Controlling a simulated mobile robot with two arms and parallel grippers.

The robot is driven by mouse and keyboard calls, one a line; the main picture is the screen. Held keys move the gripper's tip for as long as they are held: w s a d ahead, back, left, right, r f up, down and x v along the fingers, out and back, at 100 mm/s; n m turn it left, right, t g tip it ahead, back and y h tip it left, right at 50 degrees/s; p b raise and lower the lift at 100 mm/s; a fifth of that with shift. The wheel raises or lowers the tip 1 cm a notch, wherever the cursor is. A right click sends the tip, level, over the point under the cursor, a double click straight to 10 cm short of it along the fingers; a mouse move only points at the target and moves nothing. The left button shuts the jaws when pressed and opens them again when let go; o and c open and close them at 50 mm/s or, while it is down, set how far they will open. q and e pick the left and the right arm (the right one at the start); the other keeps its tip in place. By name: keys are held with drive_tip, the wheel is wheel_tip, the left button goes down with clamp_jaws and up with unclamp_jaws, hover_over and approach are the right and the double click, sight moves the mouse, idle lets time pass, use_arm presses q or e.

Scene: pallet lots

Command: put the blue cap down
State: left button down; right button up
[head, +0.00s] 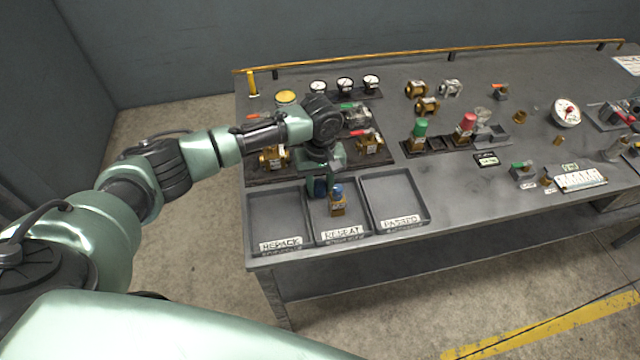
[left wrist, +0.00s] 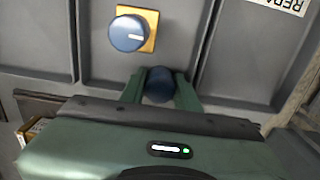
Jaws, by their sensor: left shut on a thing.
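My left gripper (head: 320,190) points down over the far part of the middle tray (head: 318,237), labelled REPEAT. It is shut on the blue cap (head: 319,186). In the left wrist view the cap (left wrist: 160,84) is a dark blue round piece between the two green fingers (left wrist: 160,92). Whether the cap touches the tray floor I cannot tell. A brass valve with a blue knob (head: 338,198) stands upright in the same tray, nearer the front, apart from the cap. It also shows in the left wrist view (left wrist: 128,32). My right gripper is out of view.
The REPACK tray (head: 277,215) on the left and the PASSED tray (head: 393,198) on the right are empty. Brass valves (head: 272,158) stand on a dark board behind the trays. Green-capped (head: 420,130) and red-capped (head: 465,127) pieces stand further right. Bare bench lies right of PASSED.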

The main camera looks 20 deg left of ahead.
sight(320, 183)
use_arm(q)
drive_tip(key=shift+f, duration=0.15)
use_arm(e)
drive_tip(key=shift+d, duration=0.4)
use_arm(q)
drive_tip(key=c, duration=1.3)
unclamp_jaws()
wheel_tip(320, 183, up, 11)
drive_tip(key=shift+b, duration=1.1)
drive_tip(key=shift+r, duration=0.65)
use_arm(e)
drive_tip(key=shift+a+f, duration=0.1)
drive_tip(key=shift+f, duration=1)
use_arm(q)
drive_tip(key=shift+f, duration=0.1)
